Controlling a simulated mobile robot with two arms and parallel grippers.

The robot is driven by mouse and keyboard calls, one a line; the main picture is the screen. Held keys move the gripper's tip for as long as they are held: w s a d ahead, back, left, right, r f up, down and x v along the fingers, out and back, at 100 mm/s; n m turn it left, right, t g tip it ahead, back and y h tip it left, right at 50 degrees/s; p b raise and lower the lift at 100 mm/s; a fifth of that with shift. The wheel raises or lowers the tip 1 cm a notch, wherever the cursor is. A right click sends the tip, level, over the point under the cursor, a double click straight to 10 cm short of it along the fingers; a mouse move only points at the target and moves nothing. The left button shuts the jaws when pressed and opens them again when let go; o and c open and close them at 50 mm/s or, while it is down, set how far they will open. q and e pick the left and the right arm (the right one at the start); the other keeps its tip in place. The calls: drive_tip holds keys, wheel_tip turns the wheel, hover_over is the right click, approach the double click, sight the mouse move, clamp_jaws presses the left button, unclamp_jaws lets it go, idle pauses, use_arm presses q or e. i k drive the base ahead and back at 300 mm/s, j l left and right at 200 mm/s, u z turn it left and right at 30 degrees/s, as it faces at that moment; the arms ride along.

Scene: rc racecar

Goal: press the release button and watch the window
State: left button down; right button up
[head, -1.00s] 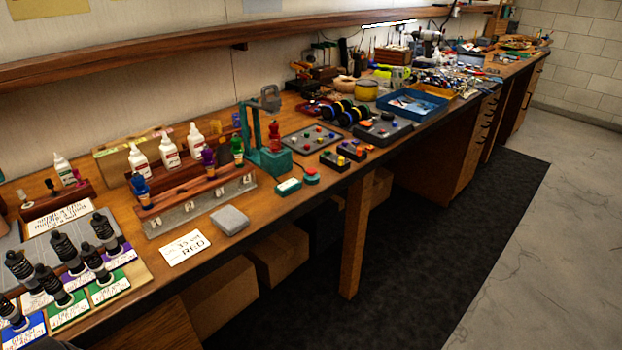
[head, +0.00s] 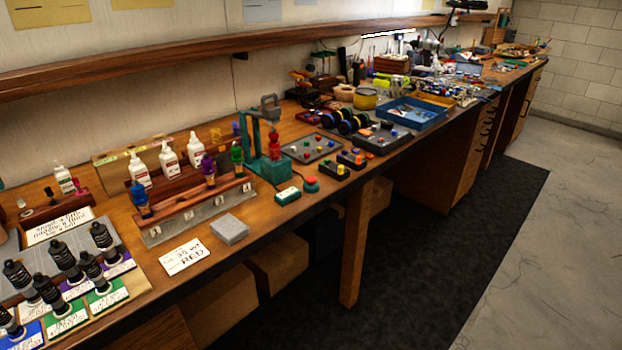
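A small teal base with a red round button (head: 311,184) sits near the front edge of the bench, right of centre-left. Just left of it is a small teal box with a pale label or window (head: 288,196). Behind them stands a teal stand with a grey top (head: 255,145), with a red bottle-shaped piece (head: 274,143) at its right side. Which of these the task calls the release button and the window cannot be told for sure. Neither gripper is in view.
The floor on the right (head: 570,200) is clear.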

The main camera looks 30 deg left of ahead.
sight(310, 180)
drive_tip(key=i+l+u, duration=0.4)
drive_tip(key=i, duration=0.25)
drive_tip(key=i+l+u, duration=0.4)
drive_tip(key=i+l, duration=0.2)
